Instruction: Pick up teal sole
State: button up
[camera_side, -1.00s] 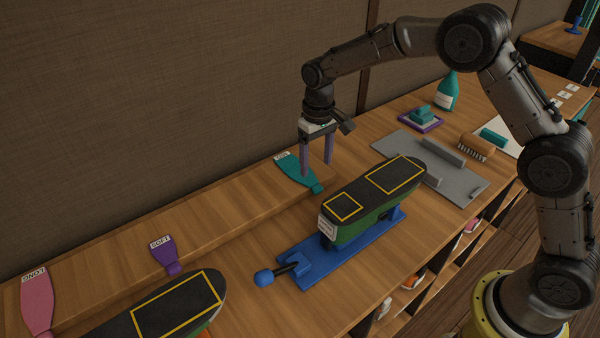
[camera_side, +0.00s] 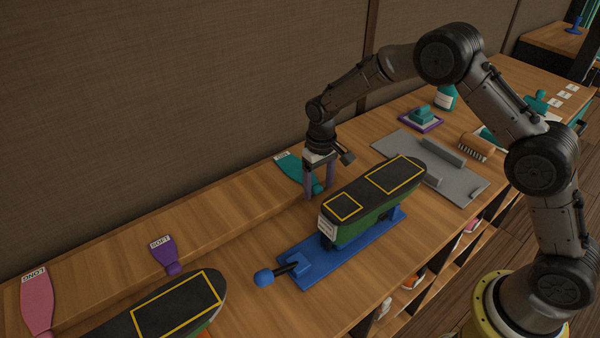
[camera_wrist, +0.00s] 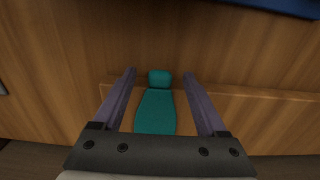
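The teal sole (camera_side: 289,165) lies on the raised wooden ledge along the back wall, with a white label at its far end. In the wrist view the teal sole (camera_wrist: 156,108) shows between the two purple fingers, its rounded knob end farthest from the palm. My gripper (camera_side: 319,193) is open, its fingers straddling the knob end in the side view, where they partly hide it. In the wrist view my gripper (camera_wrist: 158,76) has clear gaps on both sides of the sole. I cannot tell exactly how far the fingertips are above the bench.
A dark-topped green block (camera_side: 372,220) on a blue clamp base (camera_side: 340,260) stands just right of my gripper. A grey plate (camera_side: 405,146) lies behind it. A purple sole (camera_side: 166,255) and a pink sole (camera_side: 37,305) lie farther left on the ledge.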

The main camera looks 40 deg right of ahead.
grip_shut()
dwell(0.3)
